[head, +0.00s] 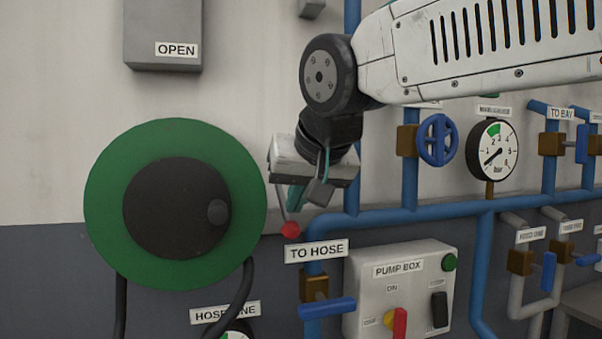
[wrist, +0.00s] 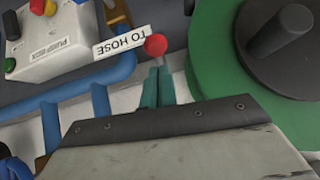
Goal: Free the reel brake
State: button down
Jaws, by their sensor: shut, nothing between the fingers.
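The green hose reel (head: 105,200) with a dark round hub (head: 165,205) is on the wall at the left. A small red ball knob (head: 290,230) sits at the reel's right edge, with a thin grey rod running up from it; it looks like the brake lever. My gripper (head: 294,205) is just above the knob, its teal fingers together and empty. In the wrist view, the red knob (wrist: 155,45) is right beyond the tips of the shut fingers (wrist: 156,72). I cannot tell whether they touch it. The reel (wrist: 215,60) is to the right there.
The TO HOSE sign (head: 317,251) and a blue valve lever (head: 327,308) are just below right. The pump box (head: 370,300) is further right. Blue pipes (head: 440,214) run along the wall. A grey box marked OPEN (head: 160,25) hangs above the reel.

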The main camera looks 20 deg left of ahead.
jog(key=shift+f, duration=0.4)
